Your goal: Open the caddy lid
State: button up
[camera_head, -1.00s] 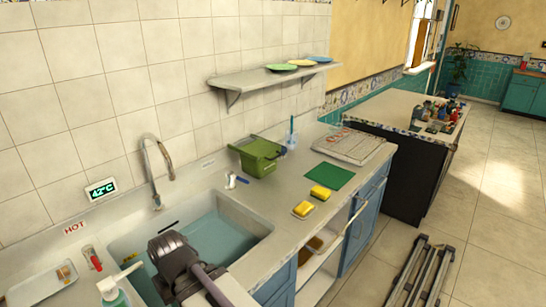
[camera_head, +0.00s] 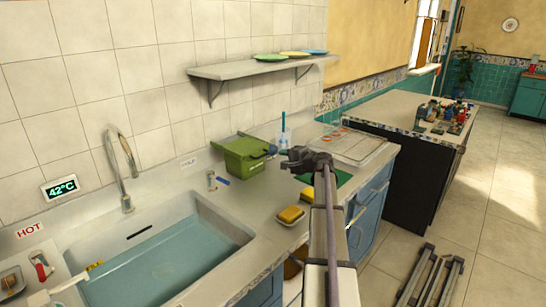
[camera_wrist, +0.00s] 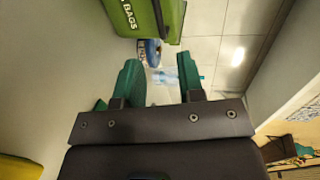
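The green caddy (camera_head: 243,160) stands on the counter behind the sink's right end, against the tiled wall. Its lid looks down in the head view, though the detail is small. In the wrist view the caddy's green side (camera_wrist: 133,14), with the word BAGS, shows at the top edge. My gripper (camera_head: 273,153) is just right of the caddy at about its rim height. In the wrist view its two teal fingers (camera_wrist: 159,66) are spread with nothing held between them. I cannot tell whether a finger touches the caddy.
A wire rack (camera_head: 362,148) lies farther right. A shelf with plates (camera_head: 270,57) hangs above.

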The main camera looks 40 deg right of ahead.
aim_at(264, 155)
jog(key=x, duration=0.3)
jog(key=b+x, duration=0.1)
jog(key=x, duration=0.3)
jog(key=a+b+x, duration=0.1)
jog(key=x, duration=0.3)
jog(key=shift+s, duration=0.1)
grip_shut()
